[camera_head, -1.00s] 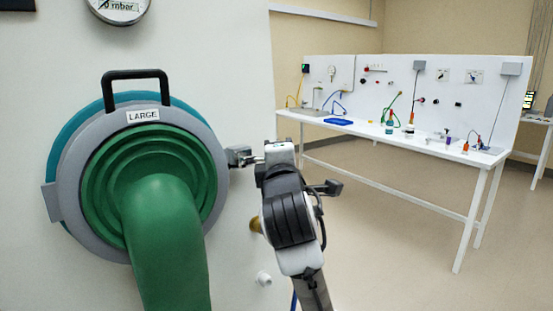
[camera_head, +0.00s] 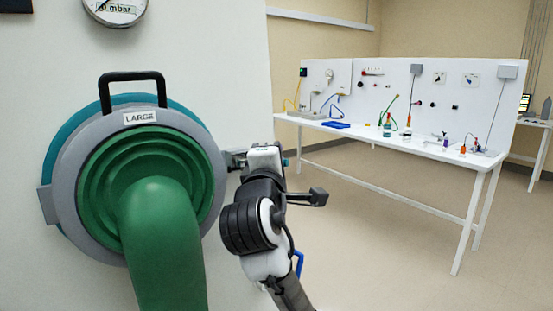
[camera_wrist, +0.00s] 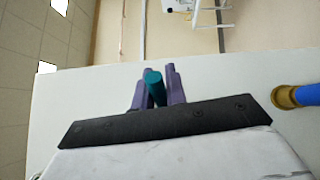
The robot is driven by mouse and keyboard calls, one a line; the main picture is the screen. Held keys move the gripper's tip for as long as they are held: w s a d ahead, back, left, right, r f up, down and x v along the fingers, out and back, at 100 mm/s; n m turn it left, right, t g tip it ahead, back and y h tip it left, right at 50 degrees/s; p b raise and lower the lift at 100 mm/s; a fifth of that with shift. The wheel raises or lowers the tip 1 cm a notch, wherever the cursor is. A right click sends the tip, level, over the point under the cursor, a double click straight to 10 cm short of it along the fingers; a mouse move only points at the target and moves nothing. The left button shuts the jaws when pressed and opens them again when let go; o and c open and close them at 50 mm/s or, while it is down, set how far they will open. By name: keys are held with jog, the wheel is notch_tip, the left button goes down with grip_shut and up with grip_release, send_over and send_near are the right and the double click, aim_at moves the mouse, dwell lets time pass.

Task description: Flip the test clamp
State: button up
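The test clamp (camera_head: 236,159) seems to be the small grey metal fitting at the right edge of the round port with the label LARGE. My gripper (camera_head: 265,155) is beside it, against the white wall panel. In the wrist view, the purple fingers of my gripper (camera_wrist: 160,82) stand close on both sides of a short teal rod (camera_wrist: 155,86), which fills the gap between them. The rod looks like the clamp's handle, and a teal bit also shows just right of my gripper in the head view. My gripper hides the join between rod and clamp.
A green glove sleeve (camera_head: 165,235) hangs from the port (camera_head: 205,150), which has a black handle (camera_head: 133,75) on top. A pressure gauge (camera_head: 117,8) is above. A brass-and-blue fitting (camera_wrist: 287,97) is right in the wrist view. A white bench (camera_head: 390,139) stands behind, with open floor before it.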

jog(key=o, duration=0.4)
jog(key=b+v, duration=0.4)
jog(key=v, duration=0.9)
jog(key=shift+s, duration=0.35)
